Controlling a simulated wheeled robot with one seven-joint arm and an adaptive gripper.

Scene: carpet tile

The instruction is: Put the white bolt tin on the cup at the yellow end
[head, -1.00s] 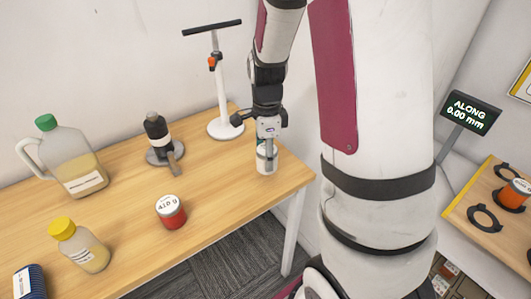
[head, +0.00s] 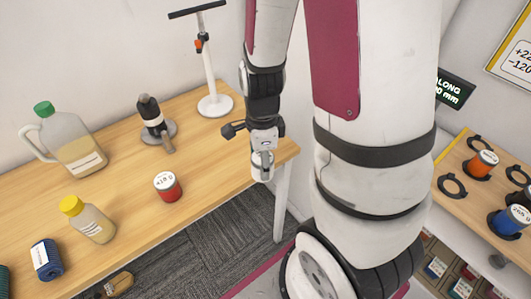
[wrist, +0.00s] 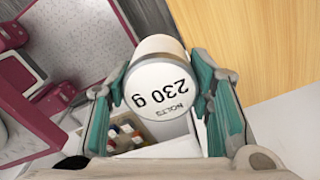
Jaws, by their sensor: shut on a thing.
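The white bolt tin (head: 262,171) is in my gripper (head: 263,153), hanging at the table's right end in the head view. In the wrist view the tin (wrist: 160,85) fills the space between the green-lined fingers, and its lid reads "BOLTS 230 g". The fingers are shut on its sides. Open dark ring cups stand on a wooden board (head: 447,205) at the right: one ring (head: 452,186) at the near left, one (head: 478,143) at the back, one (head: 518,174) at the right edge.
The board also carries an orange tin (head: 481,165) and a blue tin (head: 511,220). A dark display (head: 454,92) stands behind it. The wooden table (head: 205,150) holds a red tin (head: 167,186), bottles and a white stand (head: 213,100). Carpet floor lies between table and board.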

